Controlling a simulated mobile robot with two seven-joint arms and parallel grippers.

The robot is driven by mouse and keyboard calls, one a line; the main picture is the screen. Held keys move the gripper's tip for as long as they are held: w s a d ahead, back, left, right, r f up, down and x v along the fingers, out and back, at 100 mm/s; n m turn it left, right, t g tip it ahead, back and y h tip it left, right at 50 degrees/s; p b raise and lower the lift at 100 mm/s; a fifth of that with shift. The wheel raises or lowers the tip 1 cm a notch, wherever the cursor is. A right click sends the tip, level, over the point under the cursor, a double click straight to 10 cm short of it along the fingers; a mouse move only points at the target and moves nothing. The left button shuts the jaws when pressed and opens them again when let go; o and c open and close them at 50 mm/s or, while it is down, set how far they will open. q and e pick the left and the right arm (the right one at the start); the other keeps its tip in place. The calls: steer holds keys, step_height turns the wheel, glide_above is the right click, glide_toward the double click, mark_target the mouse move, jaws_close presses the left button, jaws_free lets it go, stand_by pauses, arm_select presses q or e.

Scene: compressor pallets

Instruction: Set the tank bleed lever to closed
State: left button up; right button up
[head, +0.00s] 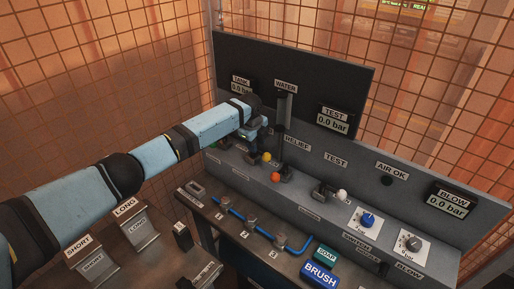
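My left arm reaches in from the left to the grey control panel (370,176). A yellow knob (267,157) shows just below the gripper, and an orange knob (275,176) sits lower, under the RELIEF label. I cannot tell which part is the tank bleed lever or how it is set; the arm and gripper hide part of that area. My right gripper is out of view.
A white-knobbed lever (341,194), a blue dial (367,219) and a grey dial (413,243) stand to the right. A dark bench (215,212) with a blue pipe (262,231) lies in front. SHORT and LONG holders are at lower left. Mesh fencing (440,90) stands behind.

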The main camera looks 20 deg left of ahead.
mark_target(260, 154)
arm_select(q)
steer(key=shift+w+d+f, duration=0.1)
steer(key=shift+w+f, duration=0.05)
steer(key=shift+f, duration=0.65)
steer(key=shift+w+d+f, duration=0.1)
steer(key=shift+w+f, duration=0.05)
steer(key=shift+f, duration=0.65)
steer(key=shift+a, duration=0.1)
jaws_close()
